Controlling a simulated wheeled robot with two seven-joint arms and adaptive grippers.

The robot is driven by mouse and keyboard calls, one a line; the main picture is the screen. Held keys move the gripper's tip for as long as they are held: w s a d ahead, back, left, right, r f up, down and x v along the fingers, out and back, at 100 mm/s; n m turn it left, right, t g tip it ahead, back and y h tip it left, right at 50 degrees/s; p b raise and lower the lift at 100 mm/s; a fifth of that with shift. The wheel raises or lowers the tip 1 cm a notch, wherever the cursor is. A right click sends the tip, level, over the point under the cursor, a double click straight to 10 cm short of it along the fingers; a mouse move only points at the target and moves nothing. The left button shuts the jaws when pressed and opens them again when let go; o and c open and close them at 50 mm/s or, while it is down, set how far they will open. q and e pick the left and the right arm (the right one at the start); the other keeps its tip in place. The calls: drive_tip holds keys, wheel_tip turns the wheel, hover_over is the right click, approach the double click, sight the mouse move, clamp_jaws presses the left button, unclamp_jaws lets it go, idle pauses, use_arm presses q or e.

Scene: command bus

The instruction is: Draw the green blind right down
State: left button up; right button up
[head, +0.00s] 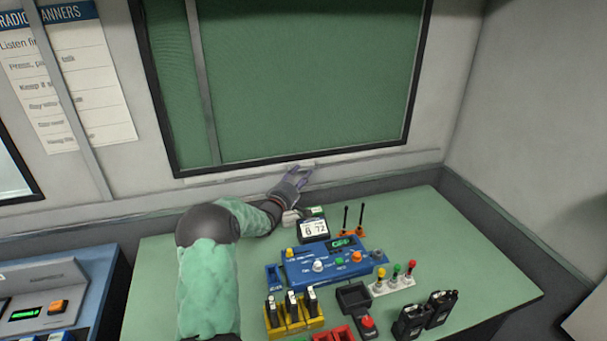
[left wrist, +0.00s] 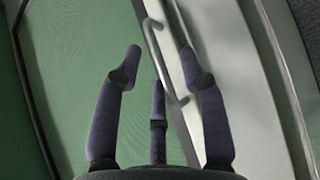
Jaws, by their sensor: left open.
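The green blind (head: 310,80) hangs in the dark-framed window and fills the visible pane down to the lower frame. In the left wrist view the blind (left wrist: 85,70) is on the left, beside a pale rail (left wrist: 185,35) with a slim pale looped handle (left wrist: 153,45). My left gripper (head: 299,174) is at the window's lower edge, above the back of the green desk. Its dark fingers (left wrist: 160,68) are spread open, with the handle between them; I cannot tell whether they touch it. My right gripper is not in view.
The green desk (head: 465,255) holds a small display (head: 313,229), a blue control box (head: 325,264), two upright antennas (head: 353,220), coloured knobs and handheld radios (head: 425,315). A grey console (head: 40,300) stands at left. The desk's right side is clear.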

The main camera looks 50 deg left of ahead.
use_arm(q)
drive_tip(key=v, duration=1)
drive_tip(key=shift+w+f, duration=0.1)
